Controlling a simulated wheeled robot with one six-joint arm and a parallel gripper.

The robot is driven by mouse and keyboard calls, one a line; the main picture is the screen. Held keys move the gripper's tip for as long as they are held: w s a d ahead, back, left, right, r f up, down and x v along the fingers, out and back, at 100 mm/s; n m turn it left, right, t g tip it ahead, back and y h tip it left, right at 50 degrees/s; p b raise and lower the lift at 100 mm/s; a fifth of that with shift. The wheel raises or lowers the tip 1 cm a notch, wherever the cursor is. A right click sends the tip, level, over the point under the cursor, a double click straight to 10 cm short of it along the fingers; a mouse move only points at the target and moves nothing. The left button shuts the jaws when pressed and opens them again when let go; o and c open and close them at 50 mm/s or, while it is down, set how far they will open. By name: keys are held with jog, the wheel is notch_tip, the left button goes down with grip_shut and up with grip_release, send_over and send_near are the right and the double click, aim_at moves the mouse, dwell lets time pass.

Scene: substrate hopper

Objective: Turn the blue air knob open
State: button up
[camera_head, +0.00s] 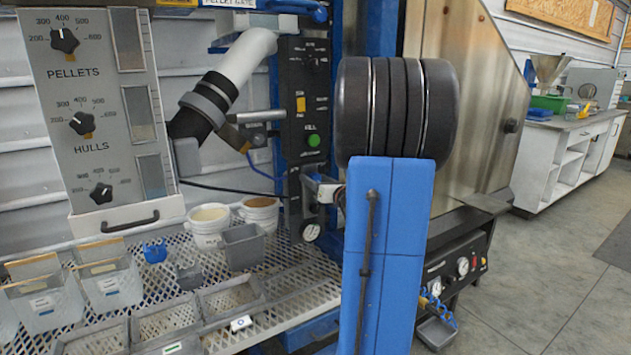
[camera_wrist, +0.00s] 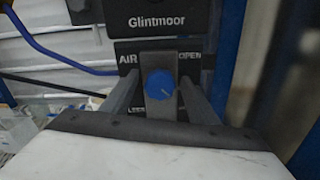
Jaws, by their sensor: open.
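The blue air knob (camera_wrist: 160,84) shows in the middle of the wrist view, on a dark plate (camera_wrist: 130,57) with "AIR" at upper left and "OPEN" at upper right. A small light mark on the knob points to the lower right. My gripper (camera_wrist: 160,100) is open, with one finger on each side of the knob; I cannot tell whether they touch it. Lettering below the knob is partly covered by the left finger. In the head view my gripper (camera_head: 318,190) is at the lower part of the black control panel (camera_head: 297,160), and the knob is hidden there.
A green button (camera_head: 313,141) and a yellow switch (camera_head: 300,104) sit higher on the panel. A round gauge (camera_head: 312,232) is just below my gripper. A blue hose (camera_wrist: 65,55) runs left of the plate. Buckets (camera_head: 209,224) and trays stand on the mesh shelf.

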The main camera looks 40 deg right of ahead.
jog(key=shift+w, duration=0.1)
jog(key=c, duration=1)
jog(key=shift+c, duration=0.2)
jog(key=shift+n, duration=0.4)
jog(key=n, duration=0.8)
jog(key=shift+n, duration=0.3)
jog(key=n, duration=0.4)
jog(key=shift+n, duration=2.2)
